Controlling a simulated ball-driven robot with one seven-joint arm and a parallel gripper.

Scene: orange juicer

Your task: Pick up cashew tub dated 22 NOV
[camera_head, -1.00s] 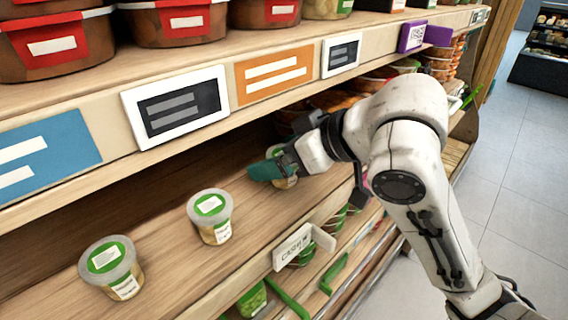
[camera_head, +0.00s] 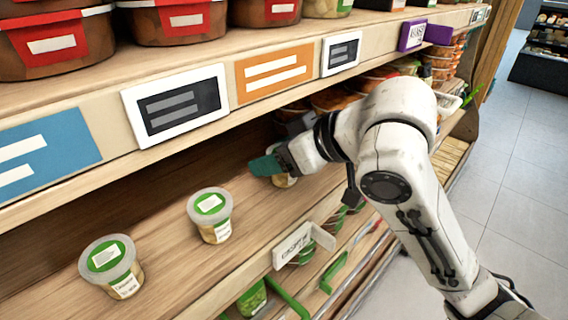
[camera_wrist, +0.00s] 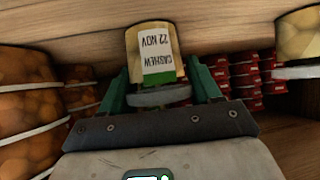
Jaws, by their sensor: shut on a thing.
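A small tub with a white and green label reading CASHEW 22 NOV (camera_wrist: 156,52) is between my gripper's green fingers in the wrist view, where it appears upside down. My gripper (camera_wrist: 162,92) is shut on this tub. In the head view, my gripper (camera_head: 268,166) is over the middle shelf, and only part of the held tub (camera_head: 284,180) shows beneath the fingers. Two similar green-lidded tubs stand on the same shelf: one in the middle (camera_head: 210,215) and one at the left (camera_head: 111,266). Their dates are too small to read.
Brown tubs with red labels (camera_head: 60,45) stand on that shelf. A white shelf tag (camera_head: 295,243) juts from the middle shelf's edge. Bare shelf lies between the tubs.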

